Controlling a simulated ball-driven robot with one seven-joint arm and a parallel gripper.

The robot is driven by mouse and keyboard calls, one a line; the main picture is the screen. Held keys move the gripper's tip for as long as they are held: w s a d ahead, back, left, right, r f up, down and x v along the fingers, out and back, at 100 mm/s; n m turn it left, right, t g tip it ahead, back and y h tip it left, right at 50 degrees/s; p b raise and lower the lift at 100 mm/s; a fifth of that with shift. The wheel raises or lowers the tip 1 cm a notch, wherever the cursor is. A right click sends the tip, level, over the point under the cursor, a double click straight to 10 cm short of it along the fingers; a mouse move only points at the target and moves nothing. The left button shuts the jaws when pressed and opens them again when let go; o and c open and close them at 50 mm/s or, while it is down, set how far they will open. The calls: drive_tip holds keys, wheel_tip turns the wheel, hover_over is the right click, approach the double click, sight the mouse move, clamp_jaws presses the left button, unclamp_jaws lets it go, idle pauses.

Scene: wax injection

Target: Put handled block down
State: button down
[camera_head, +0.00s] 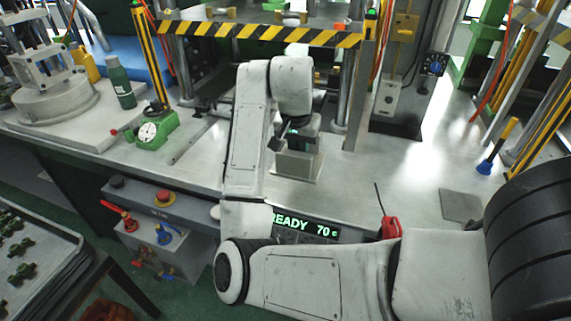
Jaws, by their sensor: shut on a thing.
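The handled block (298,166) is a pale metal block near the front of the steel bench (405,180), below the striped bar. My gripper (297,143) is directly above it, pointing down, and shut on its upper part. The handle and fingertips are mostly hidden by my wrist and the dark gripper body. The block looks upright. Its underside is close to the bench top, but I cannot tell whether it touches.
A yellow-black striped bar (262,33) crosses behind my arm. A green dial gauge (152,132) and green bottle (120,83) stand left. A blue-tipped tool (487,163) and red item (390,228) are right. The bench is clear right of the block.

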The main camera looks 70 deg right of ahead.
drive_tip(key=w+d+f, duration=0.1)
drive_tip(key=w+d+f+b, duration=0.1)
drive_tip(key=w+d, duration=0.1)
drive_tip(key=shift+d+f, duration=0.15)
drive_tip(key=shift+d, duration=0.05)
drive_tip(key=w+d+f, duration=0.2)
drive_tip(key=f, duration=0.1)
drive_tip(key=w+d+f, duration=0.1)
drive_tip(key=f, duration=0.1)
drive_tip(key=shift+w, duration=0.1)
drive_tip(key=shift+w+d+f, duration=0.1)
drive_tip(key=shift+d+f, duration=0.05)
drive_tip(key=shift+f, duration=1.55)
drive_tip(key=c, duration=1.5)
unclamp_jaws()
drive_tip(key=shift+f, duration=0.2)
drive_tip(key=o, duration=0.4)
drive_tip(key=shift+r, duration=0.15)
